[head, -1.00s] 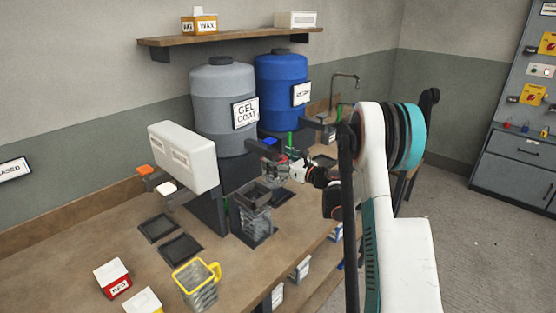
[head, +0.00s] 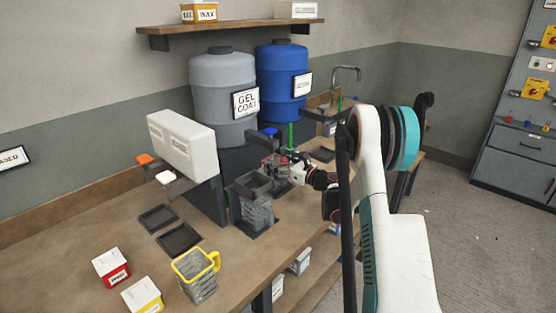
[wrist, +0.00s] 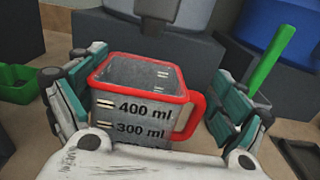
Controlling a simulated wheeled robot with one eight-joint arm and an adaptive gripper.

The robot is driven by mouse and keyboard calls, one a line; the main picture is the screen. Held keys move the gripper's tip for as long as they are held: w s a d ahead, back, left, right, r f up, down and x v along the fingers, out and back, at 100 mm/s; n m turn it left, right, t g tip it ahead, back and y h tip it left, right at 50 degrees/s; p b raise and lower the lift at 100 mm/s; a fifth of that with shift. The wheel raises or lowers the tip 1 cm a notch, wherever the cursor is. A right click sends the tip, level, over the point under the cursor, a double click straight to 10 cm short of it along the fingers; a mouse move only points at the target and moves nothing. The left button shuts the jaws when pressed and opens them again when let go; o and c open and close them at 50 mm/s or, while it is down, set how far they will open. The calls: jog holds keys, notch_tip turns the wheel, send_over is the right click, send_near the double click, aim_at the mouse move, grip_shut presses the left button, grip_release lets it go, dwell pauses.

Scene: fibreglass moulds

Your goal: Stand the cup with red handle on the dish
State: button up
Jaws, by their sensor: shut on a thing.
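The cup with red handle (wrist: 140,108) is clear with a red rim and ml marks. In the wrist view it stands upright between the teal finger pads of my gripper (wrist: 158,72), which is shut on it. Its handle is on the right. In the head view the cup (head: 272,161) is small and partly hidden by my gripper (head: 287,166). Dark square dishes lie on the bench: one at left (head: 158,218), one nearer (head: 180,239), and one at the back right (head: 322,155). I cannot tell which is the task's dish.
A yellow-handled cup (head: 198,282) and red (head: 111,268) and yellow (head: 143,295) boxes stand at the front left. A white dispenser (head: 182,150) stands behind the dishes. A grey drum (head: 222,95) and blue drum (head: 281,80) stand at the back. A green rod (wrist: 272,58) rises nearby.

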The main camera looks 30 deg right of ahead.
jog(key=shift+s+f+b, duration=0.15)
jog(key=shift+f+b, duration=0.35)
jog(key=shift+f, duration=0.15)
dwell(0.5)
jog(key=shift+f, duration=0.2)
jog(key=c, duration=0.4)
